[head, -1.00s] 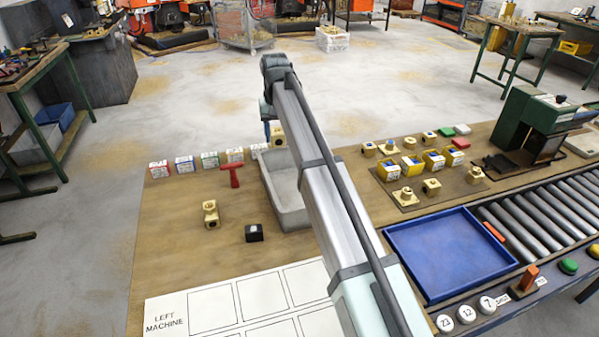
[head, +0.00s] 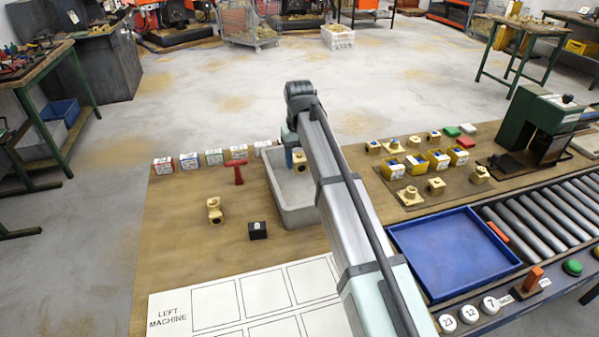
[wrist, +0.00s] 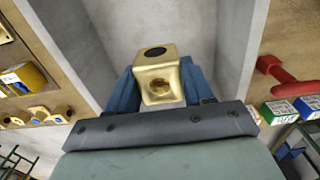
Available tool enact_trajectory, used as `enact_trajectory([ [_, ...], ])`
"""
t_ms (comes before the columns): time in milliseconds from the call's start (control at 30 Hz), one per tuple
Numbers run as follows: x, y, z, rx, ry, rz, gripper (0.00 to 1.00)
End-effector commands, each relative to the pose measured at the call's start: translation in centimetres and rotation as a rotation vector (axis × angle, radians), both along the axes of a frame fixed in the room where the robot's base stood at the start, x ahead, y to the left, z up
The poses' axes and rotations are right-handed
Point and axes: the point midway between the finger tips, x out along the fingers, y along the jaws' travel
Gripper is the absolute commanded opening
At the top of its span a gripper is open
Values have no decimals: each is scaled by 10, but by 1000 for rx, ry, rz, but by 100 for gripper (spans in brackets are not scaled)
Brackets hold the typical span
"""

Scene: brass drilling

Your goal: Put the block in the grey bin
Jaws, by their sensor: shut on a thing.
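My gripper (wrist: 158,88) has blue fingers shut on a brass block (wrist: 157,75) with a round hole in its front and a dark hole on top. In the head view the brass block (head: 300,158) shows beside the end of my arm, within the outline of the grey bin (head: 299,217). In the wrist view the grey bin (wrist: 110,25) fills the background behind the block. I cannot tell how far the block is above the bin's floor. My arm hides the bin's right side in the head view.
A black block (head: 258,230) and a brass fitting (head: 214,210) stand left of the bin. A red T-shaped handle (head: 237,172) and several small labelled boxes are near its far left. A board of brass parts (head: 412,199) and a blue tray (head: 452,252) are to the right.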

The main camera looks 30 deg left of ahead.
Motion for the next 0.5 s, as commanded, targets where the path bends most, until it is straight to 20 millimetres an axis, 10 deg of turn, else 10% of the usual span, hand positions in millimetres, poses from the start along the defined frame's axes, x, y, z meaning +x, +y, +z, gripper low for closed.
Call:
enact_trajectory([
  [500, 0, 0, -48, 0, 0, -1, 0],
])
